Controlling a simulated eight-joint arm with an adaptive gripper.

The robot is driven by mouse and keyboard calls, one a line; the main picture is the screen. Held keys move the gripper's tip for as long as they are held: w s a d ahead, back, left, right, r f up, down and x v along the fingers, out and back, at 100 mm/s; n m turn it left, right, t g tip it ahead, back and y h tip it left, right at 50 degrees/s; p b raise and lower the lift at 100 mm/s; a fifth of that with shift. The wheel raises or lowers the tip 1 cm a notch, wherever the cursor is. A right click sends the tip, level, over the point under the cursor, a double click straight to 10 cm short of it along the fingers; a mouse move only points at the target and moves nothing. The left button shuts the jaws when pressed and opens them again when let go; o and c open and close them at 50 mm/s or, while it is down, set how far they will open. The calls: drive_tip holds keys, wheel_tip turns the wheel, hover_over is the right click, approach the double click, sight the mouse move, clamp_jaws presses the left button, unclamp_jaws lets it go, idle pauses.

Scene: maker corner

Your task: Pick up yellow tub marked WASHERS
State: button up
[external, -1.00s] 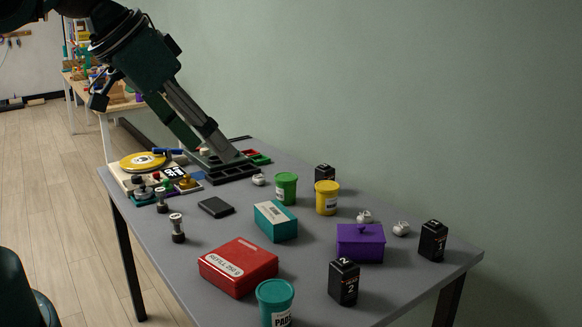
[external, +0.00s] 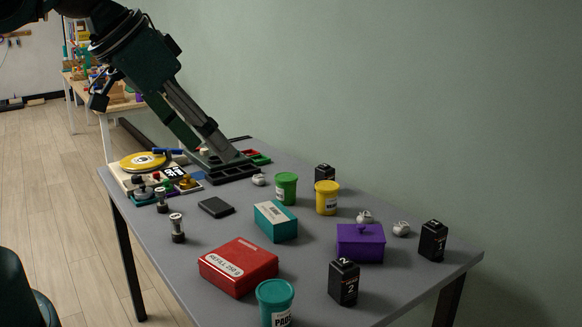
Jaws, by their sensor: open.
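A green tub (external: 286,187) stands close to the yellow tub's left. A teal box (external: 276,222), a purple box (external: 360,243), a red box (external: 238,267) and a teal tub (external: 275,301) stand nearer. A dark divided tray (external: 232,174) lies under my gripper. The wall runs behind.

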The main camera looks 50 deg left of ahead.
drive_tip(key=shift+c, duration=0.2)
drive_tip(key=m+g+h, duration=0.4)
drive_tip(key=m+g, duration=0.1)
drive_tip(key=m, duration=0.8)
hover_over(318, 183)
drive_tip(key=f, duration=2.1)
drive_tip(key=shift+s+d+f, duration=0.15)
drive_tip(key=shift+s+f, duration=0.05)
drive_tip(key=shift+f, duration=0.1)
drive_tip(key=shift+w+a+f, duration=0.1)
drive_tip(key=shift+a+f, duration=0.15)
drive_tip(key=shift+f, duration=0.1)
drive_tip(key=shift+d+f, duration=0.1)
